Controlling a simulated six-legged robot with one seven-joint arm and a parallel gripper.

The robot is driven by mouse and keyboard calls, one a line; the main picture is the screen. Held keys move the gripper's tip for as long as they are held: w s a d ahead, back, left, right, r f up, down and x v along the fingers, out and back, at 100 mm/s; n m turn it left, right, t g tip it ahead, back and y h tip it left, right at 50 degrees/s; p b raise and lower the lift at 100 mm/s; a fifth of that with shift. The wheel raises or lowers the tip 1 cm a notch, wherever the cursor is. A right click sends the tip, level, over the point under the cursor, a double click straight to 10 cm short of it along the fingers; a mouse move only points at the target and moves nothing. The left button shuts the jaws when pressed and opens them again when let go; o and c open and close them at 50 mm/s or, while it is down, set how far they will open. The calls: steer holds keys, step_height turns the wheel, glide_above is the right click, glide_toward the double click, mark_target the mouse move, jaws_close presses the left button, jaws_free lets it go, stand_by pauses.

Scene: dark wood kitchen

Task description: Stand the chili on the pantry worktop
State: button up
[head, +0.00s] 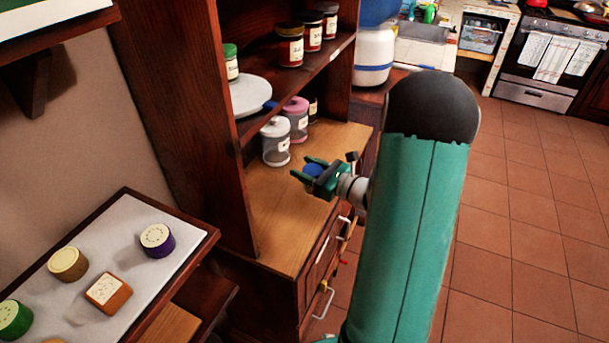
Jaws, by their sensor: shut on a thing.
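My gripper (307,170) is shut on a small round blue jar (313,171), which I take to be the chili; no label on it can be read. The fingers point left and partly hide the jar. In the head view, the gripper and jar are over the right part of the pantry worktop (285,225), a light wood surface under the dark wooden shelves. The jar seems to be above the wood, but I cannot tell the exact gap.
Glass jars with a white lid (276,141) and a pink lid (295,118) stand at the worktop's back. The front of the worktop is clear. A dark upright panel (215,120) bounds its left. A white-topped shelf (125,245) at lower left holds several coloured spice jars.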

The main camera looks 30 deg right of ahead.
steer(key=shift+w+d+f, duration=0.65)
steer(key=shift+w+f, duration=0.5)
steer(key=shift+f, duration=0.55)
steer(key=shift+w+d+f, duration=0.6)
steer(key=shift+w+f, duration=0.5)
steer(key=shift+f, duration=0.6)
steer(key=shift+w+d+f, duration=0.65)
steer(key=shift+w+f, duration=0.5)
steer(key=shift+f, duration=0.55)
steer(key=o, duration=1.1)
steer(key=shift+f, duration=0.15)
steer(key=shift+o, duration=0.2)
steer(key=shift+s, duration=0.15)
steer(key=v, duration=1.1)
steer(key=shift+s, duration=0.35)
